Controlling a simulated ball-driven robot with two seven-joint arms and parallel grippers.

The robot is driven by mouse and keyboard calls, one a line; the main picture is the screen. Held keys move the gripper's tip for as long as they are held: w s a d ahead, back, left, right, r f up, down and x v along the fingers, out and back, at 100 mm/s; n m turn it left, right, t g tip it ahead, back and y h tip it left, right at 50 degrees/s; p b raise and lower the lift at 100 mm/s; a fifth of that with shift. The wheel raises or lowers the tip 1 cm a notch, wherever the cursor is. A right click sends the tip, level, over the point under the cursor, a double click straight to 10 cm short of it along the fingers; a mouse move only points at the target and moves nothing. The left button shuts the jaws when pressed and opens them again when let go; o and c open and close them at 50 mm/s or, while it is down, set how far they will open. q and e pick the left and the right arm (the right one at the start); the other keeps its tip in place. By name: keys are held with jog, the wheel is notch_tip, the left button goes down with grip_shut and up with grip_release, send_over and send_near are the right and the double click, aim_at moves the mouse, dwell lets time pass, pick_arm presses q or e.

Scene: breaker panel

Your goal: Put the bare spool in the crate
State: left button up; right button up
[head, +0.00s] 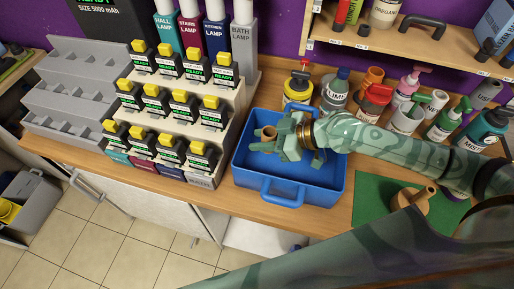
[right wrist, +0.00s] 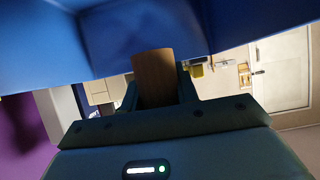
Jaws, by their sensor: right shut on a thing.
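The bare spool (head: 267,132) is a brown, round-topped piece held in my right gripper (head: 271,143), over or inside the blue crate (head: 302,195). In the right wrist view, the spool (right wrist: 153,72) stands between the two fingers as a plain brown cylinder, and the crate's blue walls (right wrist: 130,32) are close around it. The fingers are shut on the spool. I cannot tell whether the spool touches the crate floor. The crate has a blue handle at its front and its visible floor is bare. My left gripper is not in view.
A stepped rack (head: 185,110) of yellow-topped breakers stands left of the crate. Several bottles (head: 335,92) crowd behind it. A green mat (head: 375,205) with a tan wooden piece (head: 412,199) lies to the right. The counter's front edge is just before the crate.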

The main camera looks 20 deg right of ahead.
aim_at(245, 149)
jog(key=f, duration=0.1)
jog(key=w, duration=0.1)
jog(key=w+f, duration=0.1)
jog(key=shift+a+f+b, duration=0.25)
jog(key=shift+f+b, duration=0.1)
jog(key=shift+w+f+b, duration=0.2)
jog(key=shift+f+b, duration=0.05)
jog(key=shift+f, duration=0.7)
jog(key=shift+w+f+b, duration=0.15)
jog(key=shift+f+b, duration=0.1)
jog(key=shift+f, duration=0.65)
jog(key=shift+f+b, duration=0.65)
jog(key=o, duration=0.9)
jog(key=shift+r, duration=0.1)
jog(key=shift+o, duration=0.2)
jog(key=shift+r, duration=0.1)
